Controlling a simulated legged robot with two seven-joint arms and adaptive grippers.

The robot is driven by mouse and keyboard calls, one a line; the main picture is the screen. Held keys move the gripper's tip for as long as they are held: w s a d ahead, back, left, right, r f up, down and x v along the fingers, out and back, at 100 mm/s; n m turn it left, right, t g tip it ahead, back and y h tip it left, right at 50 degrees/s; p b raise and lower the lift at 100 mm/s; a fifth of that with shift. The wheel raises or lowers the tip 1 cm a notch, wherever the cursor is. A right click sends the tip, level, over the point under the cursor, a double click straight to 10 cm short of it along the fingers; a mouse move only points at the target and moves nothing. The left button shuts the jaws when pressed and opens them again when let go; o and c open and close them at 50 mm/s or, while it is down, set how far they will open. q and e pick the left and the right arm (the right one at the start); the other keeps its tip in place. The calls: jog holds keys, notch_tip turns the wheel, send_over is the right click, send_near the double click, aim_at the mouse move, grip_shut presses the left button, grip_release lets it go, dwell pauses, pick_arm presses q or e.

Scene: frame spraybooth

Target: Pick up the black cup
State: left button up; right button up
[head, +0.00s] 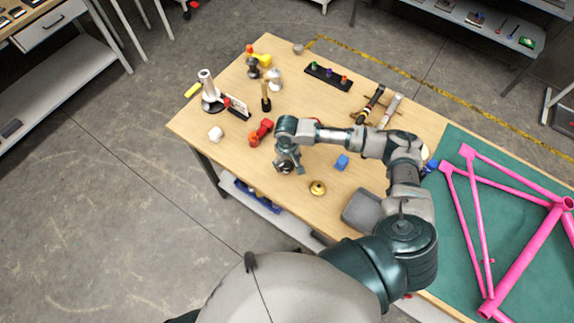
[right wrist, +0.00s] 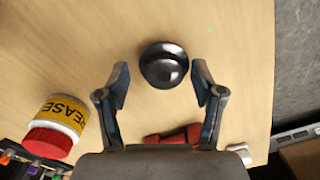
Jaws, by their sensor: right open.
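A round, glossy black object, which looks like the black cup (right wrist: 164,65), sits on the wooden table in the right wrist view. My right gripper (right wrist: 160,78) is open, with one finger on each side of it and visible gaps to both. I cannot tell how far above the table the fingertips are. In the head view my right gripper (head: 287,167) hangs over the near edge of the table, and the cup is mostly hidden beneath it. My left gripper is not in view.
A red object (right wrist: 176,135) lies close by. A pink frame (head: 521,250) lies right.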

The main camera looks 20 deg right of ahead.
jog(key=shift+a+r, duration=0.1)
jog(key=shift+a, duration=0.2)
jog(key=c, duration=1.2)
jog(key=shift+r, duration=0.1)
